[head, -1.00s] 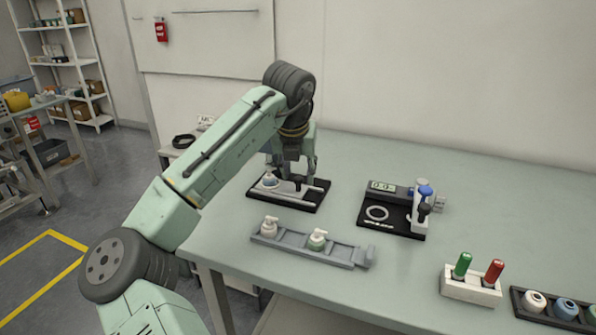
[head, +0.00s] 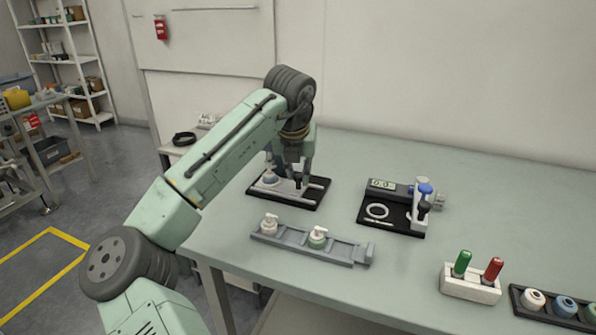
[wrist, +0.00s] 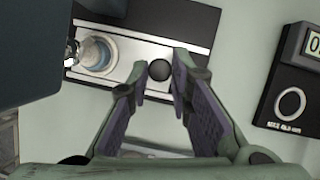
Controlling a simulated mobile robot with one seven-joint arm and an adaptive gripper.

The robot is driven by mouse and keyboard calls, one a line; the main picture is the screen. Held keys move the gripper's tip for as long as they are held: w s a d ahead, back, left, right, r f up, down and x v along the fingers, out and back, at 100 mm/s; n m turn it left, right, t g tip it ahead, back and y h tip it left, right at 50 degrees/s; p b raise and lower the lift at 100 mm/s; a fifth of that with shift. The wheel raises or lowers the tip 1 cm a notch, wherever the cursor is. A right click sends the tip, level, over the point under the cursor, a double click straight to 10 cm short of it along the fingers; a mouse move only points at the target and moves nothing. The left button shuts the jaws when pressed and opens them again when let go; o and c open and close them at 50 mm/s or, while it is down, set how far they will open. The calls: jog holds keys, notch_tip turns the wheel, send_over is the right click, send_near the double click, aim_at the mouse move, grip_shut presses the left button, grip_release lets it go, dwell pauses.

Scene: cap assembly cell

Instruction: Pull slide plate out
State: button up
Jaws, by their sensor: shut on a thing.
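The slide plate (wrist: 128,48) is a light metal bar on a black base fixture (head: 314,204) at the left of the bench. A round black knob (wrist: 160,70) stands on the plate. My gripper (wrist: 160,76) is over the fixture, its fingertips on either side of the knob and shut on it. A pump-type bottle or part with a blue-grey collar (wrist: 96,56) sits on the plate left of the knob; it also shows in the head view (head: 270,178). My gripper partly hides the knob in the head view.
A grey rack (head: 335,254) with two white-topped pump parts lies in front of the fixture. A black gauge station (head: 398,216) with a display stands to the right. A white holder (head: 470,290) has green and red tools. Bench between them is clear.

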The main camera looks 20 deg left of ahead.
grip_shut()
jog(key=d, duration=0.4)
jog(key=d+p, duration=0.1)
jog(key=d, duration=0.4)
jog(key=shift+s, duration=0.2)
jog(key=o, duration=0.9)
grip_release()
jog(key=shift+d, duration=0.1)
jog(key=shift+s+r, duration=0.1)
jog(key=shift+r, duration=0.25)
jog(key=v, duration=1.1)
jog(key=shift+r, duration=0.15)
